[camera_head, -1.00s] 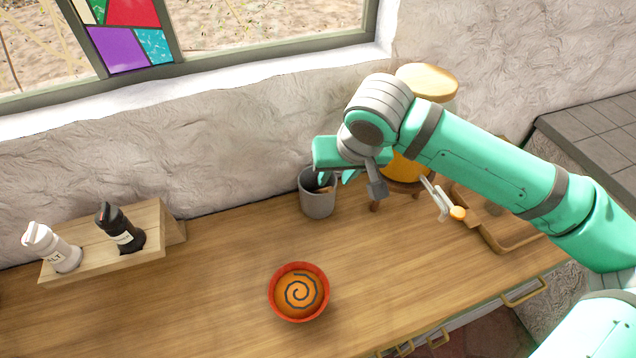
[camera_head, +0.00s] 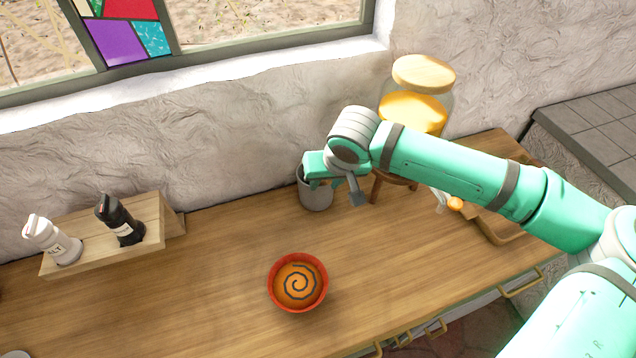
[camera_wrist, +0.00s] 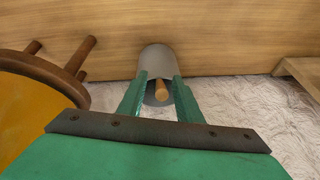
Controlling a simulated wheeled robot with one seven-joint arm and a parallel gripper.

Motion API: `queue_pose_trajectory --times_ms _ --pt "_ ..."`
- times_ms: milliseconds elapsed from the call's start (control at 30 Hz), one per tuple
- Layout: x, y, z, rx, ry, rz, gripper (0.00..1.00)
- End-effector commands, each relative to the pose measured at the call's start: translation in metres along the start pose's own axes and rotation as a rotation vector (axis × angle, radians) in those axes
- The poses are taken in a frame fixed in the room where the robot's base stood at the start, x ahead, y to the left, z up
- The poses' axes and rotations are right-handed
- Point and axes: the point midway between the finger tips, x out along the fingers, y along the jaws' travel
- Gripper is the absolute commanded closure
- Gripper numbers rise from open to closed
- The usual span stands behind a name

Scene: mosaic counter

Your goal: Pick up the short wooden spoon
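The short wooden spoon (camera_wrist: 161,90) shows in the wrist view as a light wooden tip standing in a grey cup (camera_wrist: 157,58). In the head view the cup (camera_head: 316,193) stands on the counter near the wall, and my gripper hides the spoon there. My gripper (camera_wrist: 160,82) is at the cup's mouth, with its two green fingers apart and the spoon tip between them. I see a gap on each side of the tip, so the fingers do not appear to touch it.
A glass jar with an orange filling (camera_head: 412,108) stands on a wooden stand right of the cup. A red bowl (camera_head: 298,283) sits at the front. A wooden rack (camera_head: 150,240) holds two shakers at left. The counter between rack and bowl is clear.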

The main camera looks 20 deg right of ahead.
Motion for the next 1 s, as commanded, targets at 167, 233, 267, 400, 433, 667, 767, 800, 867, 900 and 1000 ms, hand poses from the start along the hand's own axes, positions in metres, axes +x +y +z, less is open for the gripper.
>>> queue_pose_trajectory --times_ms 167,233,267,400,433,667,767,800,867,900,1000 --pt "0.0 0.0 0.0 0.0 0.0 0.0 0.85" --pt "0.0 0.0 0.0 0.0 0.0 0.0 1.0" --pt "0.0 0.0 0.0 0.0 0.0 0.0 1.0" --pt "-0.001 0.0 0.0 0.0 0.0 0.0 1.0" --pt "-0.001 0.0 0.0 0.0 0.0 0.0 1.0" --pt "-0.003 -0.001 -0.002 0.001 0.001 -0.001 1.0" --pt "-0.009 -0.001 -0.004 0.001 0.001 -0.001 1.0" --pt "-0.012 -0.002 -0.006 0.001 0.002 0.0 1.0" --pt "-0.018 -0.002 -0.008 0.001 0.002 0.0 1.0" --pt "-0.023 -0.003 -0.01 0.001 0.002 0.0 1.0" --pt "-0.037 -0.004 -0.016 0.0 0.002 0.0 1.0"
